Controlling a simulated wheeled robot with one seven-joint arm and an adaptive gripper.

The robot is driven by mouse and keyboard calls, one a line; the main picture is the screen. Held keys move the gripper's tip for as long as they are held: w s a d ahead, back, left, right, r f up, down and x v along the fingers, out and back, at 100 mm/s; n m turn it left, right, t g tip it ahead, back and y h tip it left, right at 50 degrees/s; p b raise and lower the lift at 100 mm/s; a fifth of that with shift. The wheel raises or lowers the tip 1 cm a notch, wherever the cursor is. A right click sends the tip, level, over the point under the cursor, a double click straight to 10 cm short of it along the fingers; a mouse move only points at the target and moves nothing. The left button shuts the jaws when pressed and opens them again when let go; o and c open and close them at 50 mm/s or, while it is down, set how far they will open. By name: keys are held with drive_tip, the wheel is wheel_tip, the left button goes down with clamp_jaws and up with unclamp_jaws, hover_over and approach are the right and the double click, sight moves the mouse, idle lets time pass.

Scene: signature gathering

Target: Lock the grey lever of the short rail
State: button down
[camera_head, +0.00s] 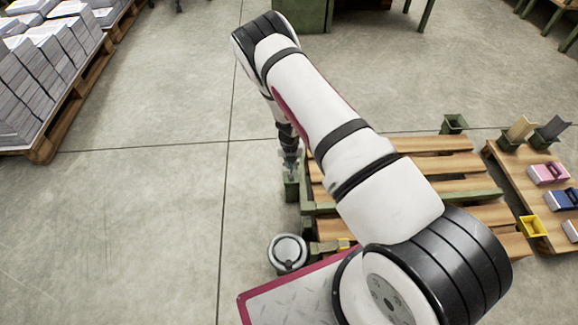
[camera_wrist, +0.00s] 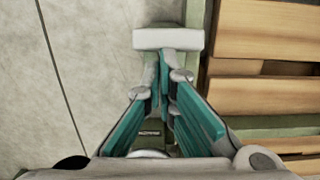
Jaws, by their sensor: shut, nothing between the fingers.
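In the wrist view, a light grey bar (camera_wrist: 168,39), possibly the grey lever, lies crosswise just beyond the fingertips. I cannot tell whether they touch it. A green rail-like part (camera_wrist: 195,14) runs beside the wooden slats; I cannot tell whether it is the short rail. My gripper (camera_wrist: 164,66) has teal fingers that converge at the tips, shut with nothing between them. In the head view, my gripper (camera_head: 290,158) is small and partly hidden by my arm, above a green block (camera_head: 291,188) at the slatted table's left edge. The lever's position cannot be read there.
The slatted wooden table (camera_head: 440,165) has a green frame. A round grey-white object (camera_head: 288,251) stands at the front-left corner. Pallets of paper stacks (camera_head: 50,60) stand far left; the left floor is clear.

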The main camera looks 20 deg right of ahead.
drive_tip(key=shift+w+d+f+b, duration=0.1)
drive_tip(key=shift+w+d+b, duration=0.15)
drive_tip(key=shift+w, duration=0.4)
drive_tip(key=shift+w+d+b, duration=0.2)
drive_tip(key=shift+w+b, duration=0.05)
drive_tip(key=shift+w, duration=0.4)
